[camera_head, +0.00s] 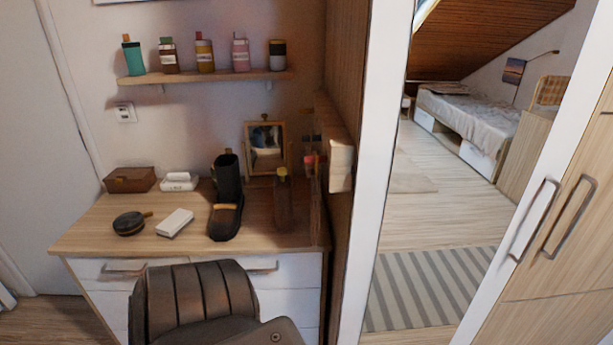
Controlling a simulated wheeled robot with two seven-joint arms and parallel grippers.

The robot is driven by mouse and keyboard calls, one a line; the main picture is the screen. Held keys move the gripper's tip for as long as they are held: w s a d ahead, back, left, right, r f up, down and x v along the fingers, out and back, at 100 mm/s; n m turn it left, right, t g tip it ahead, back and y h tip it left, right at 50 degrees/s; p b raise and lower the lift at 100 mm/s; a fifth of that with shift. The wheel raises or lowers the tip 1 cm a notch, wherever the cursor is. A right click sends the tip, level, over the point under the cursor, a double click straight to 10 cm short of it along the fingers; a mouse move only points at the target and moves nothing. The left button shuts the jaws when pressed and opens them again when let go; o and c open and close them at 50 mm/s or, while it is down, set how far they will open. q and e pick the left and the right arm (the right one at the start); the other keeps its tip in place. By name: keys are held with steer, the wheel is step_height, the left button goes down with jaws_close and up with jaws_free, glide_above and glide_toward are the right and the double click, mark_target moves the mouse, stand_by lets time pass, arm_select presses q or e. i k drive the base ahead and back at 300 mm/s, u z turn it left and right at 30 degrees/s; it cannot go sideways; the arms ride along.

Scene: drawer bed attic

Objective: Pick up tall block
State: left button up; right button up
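No thing in the camera_head view is plainly a tall block. The candidates stand on the wooden desk (85,232): an upright dark brown block-like piece with a yellow top (283,205) at the right, and a tall black boot-shaped object (228,180) left of it. A low white block (175,222) lies flat at the desk's front middle. Neither of my grippers shows in this view.
A dark chair (200,300) stands before the desk. A round black object (128,223), a brown box (130,179), a white dish (179,181) and a framed mirror (266,145) are on the desk. Several bottles stand on the shelf (205,76) above. A white-framed mirror is right.

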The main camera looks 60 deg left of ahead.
mark_target(282, 189)
steer(key=u, duration=0.4)
steer(key=i, duration=0.75)
steer(key=u, duration=0.65)
